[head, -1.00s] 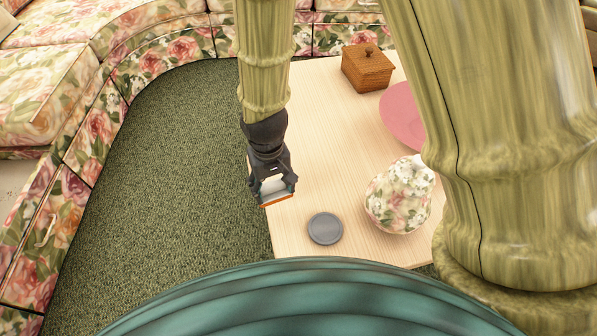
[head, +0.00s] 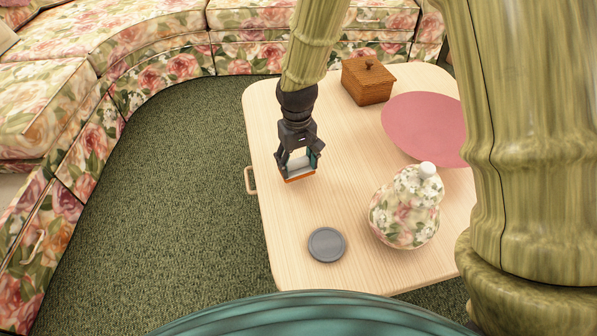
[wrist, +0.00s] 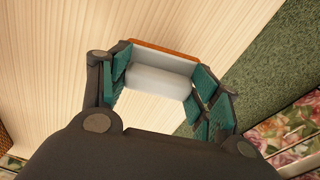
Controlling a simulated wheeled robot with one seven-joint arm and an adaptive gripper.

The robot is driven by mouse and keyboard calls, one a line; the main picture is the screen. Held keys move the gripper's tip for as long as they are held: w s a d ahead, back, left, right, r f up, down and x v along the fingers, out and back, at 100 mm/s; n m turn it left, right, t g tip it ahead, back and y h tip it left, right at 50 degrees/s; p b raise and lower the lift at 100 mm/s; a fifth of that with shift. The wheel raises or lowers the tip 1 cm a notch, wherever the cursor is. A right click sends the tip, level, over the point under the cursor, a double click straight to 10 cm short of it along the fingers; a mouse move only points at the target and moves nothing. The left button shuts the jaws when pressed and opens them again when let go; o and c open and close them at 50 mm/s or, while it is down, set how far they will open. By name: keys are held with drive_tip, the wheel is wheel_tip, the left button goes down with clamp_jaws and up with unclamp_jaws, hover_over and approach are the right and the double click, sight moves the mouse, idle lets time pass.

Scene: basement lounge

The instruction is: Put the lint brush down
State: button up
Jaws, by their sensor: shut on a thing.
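My gripper (head: 298,166) is shut on the lint brush (head: 299,175), over the left part of the light wood table. The brush shows a pale roller and an orange edge at the fingertips. In the wrist view, the white roller (wrist: 160,82) of the brush lies between the teal finger pads, with its orange-brown edge beyond it. The wood tabletop (head: 290,215) is behind it. I cannot tell how far the brush is above the table.
A grey round coaster (head: 326,245) lies near the table's front edge. A floral gourd-shaped vase (head: 405,212) stands to its right. A pink round mat (head: 425,125) and a lidded wooden box (head: 367,82) are farther back. The tabletop's left-middle area is clear. A floral sofa (head: 150,60) curves around.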

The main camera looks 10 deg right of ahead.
sight(298, 169)
drive_tip(key=shift+w+d+f, duration=0.2)
drive_tip(key=shift+w+d, duration=0.05)
drive_tip(key=shift+w, duration=0.05)
drive_tip(key=shift+f+b, duration=1.1)
drive_tip(key=shift+f, duration=0.45)
drive_tip(key=shift+f, duration=0.15)
drive_tip(key=o, duration=0.9)
wheel_tip(298, 169, up, 12)
drive_tip(key=p, duration=0.5)
drive_tip(key=shift+r+p, duration=0.2)
drive_tip(key=shift+p, duration=0.1)
